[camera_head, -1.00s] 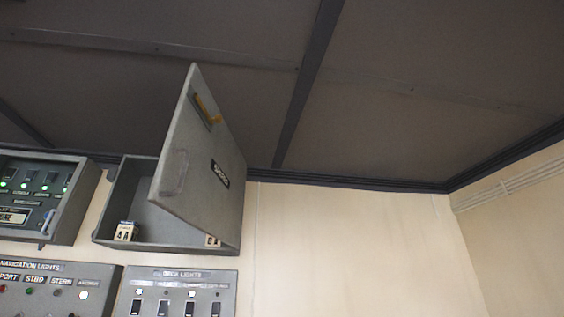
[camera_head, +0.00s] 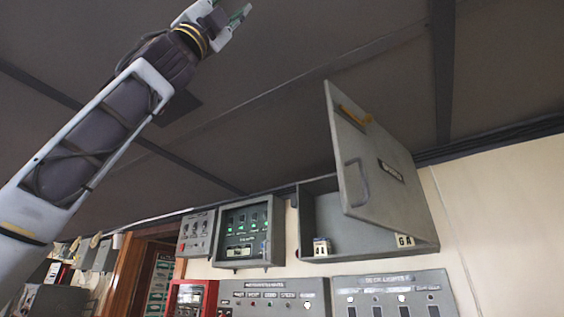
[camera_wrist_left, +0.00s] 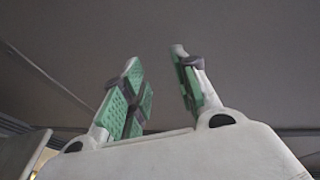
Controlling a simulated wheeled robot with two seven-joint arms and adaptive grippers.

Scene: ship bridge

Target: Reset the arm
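My left arm comes in from the left in the head view and is raised toward the ceiling. My left gripper (camera_head: 232,22) is at the top of that view, partly cut off by the edge. In the left wrist view the left gripper (camera_wrist_left: 160,88) shows two green-padded fingers standing apart with nothing between them, against the dark ceiling. It is well apart from the wall boxes. My right gripper and arm are not in view.
A grey wall cabinet (camera_head: 310,225) has its door (camera_head: 375,165) swung open and upward. Small blocks marked 4A (camera_head: 322,246) and 6A (camera_head: 404,241) sit inside. Control panels (camera_head: 245,232) line the wall; a red box (camera_head: 193,297) is lower left. Free space surrounds the raised gripper.

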